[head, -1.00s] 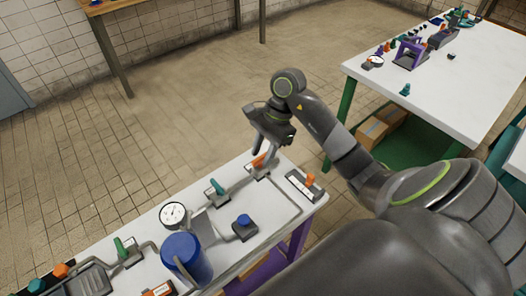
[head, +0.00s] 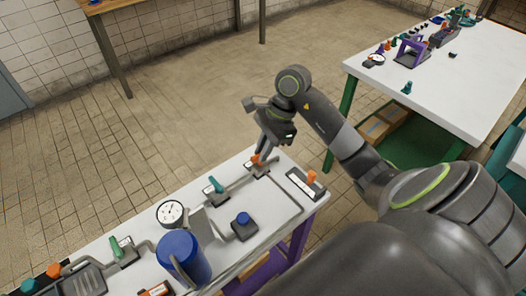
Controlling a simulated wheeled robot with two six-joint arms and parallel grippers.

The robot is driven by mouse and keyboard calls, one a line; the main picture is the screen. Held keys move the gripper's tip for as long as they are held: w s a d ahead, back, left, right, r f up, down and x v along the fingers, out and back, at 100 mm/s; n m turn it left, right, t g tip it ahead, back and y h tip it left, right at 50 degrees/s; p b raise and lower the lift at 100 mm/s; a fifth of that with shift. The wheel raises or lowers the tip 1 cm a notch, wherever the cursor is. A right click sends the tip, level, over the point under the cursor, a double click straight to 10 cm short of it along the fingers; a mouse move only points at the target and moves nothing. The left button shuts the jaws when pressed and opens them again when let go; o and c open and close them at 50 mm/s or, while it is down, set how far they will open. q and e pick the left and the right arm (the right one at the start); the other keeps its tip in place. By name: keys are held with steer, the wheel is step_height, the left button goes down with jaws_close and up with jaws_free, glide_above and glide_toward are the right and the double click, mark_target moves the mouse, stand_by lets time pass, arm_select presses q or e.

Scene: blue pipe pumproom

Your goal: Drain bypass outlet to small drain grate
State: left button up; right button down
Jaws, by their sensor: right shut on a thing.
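My right gripper (head: 262,154) is at the far right end of the near white bench (head: 222,208). It points down and is shut on an orange valve handle (head: 256,160), which sits on a small dark base on the pipe run. A teal valve handle (head: 215,184) stands on the same pipe to its left. A green handle (head: 116,247) and a grey ribbed grate-like tray (head: 84,281) are at the lower left; I cannot tell if this is the small drain grate. My left gripper is out of view.
A round gauge (head: 170,213), a blue cylinder (head: 184,259), a dark block with a blue knob (head: 243,227) and a plate with an orange knob (head: 311,178) stand on the bench. A second white table (head: 438,88) with several parts is at upper right. The floor behind is open.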

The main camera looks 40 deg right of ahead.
steer(key=m+t+b, duration=0.1)
steer(key=m+b, duration=0.3)
steer(key=shift+s+f+m+t+h, duration=0.2)
steer(key=shift+m+t+h, duration=0.1)
steer(key=shift+t, duration=0.1)
steer(key=shift+a+m+t+b, duration=0.1)
steer(key=shift+m+t+b, duration=0.2)
steer(key=shift+m+b, duration=0.55)
steer(key=shift+s+r+m+t+h+b, duration=0.15)
steer(key=shift+m+t+h+b, duration=0.2)
steer(key=shift+m, duration=0.6)
steer(key=shift+a+m, duration=0.1)
steer(key=shift+m, duration=0.4)
steer(key=shift+a+r+m+t+h+p, duration=0.1)
steer(key=shift+r+m+t+h+p, duration=0.3)
steer(key=shift+m+p, duration=0.45)
steer(key=m+h+p, duration=0.1)
steer(key=m+p, duration=0.1)
steer(key=p, duration=0.1)
steer(key=shift+s+m, duration=0.1)
steer(key=shift+m, duration=0.15)
steer(key=shift+a+f+m+h+p, duration=0.15)
steer(key=shift+m+h+p, duration=0.15)
steer(key=shift+m+p, duration=0.45)
steer(key=shift+d+f+m+h+p, duration=0.15)
steer(key=shift+m+h+p, duration=0.1)
steer(key=shift+m+p, duration=0.45)
steer(key=shift+a, duration=0.1)
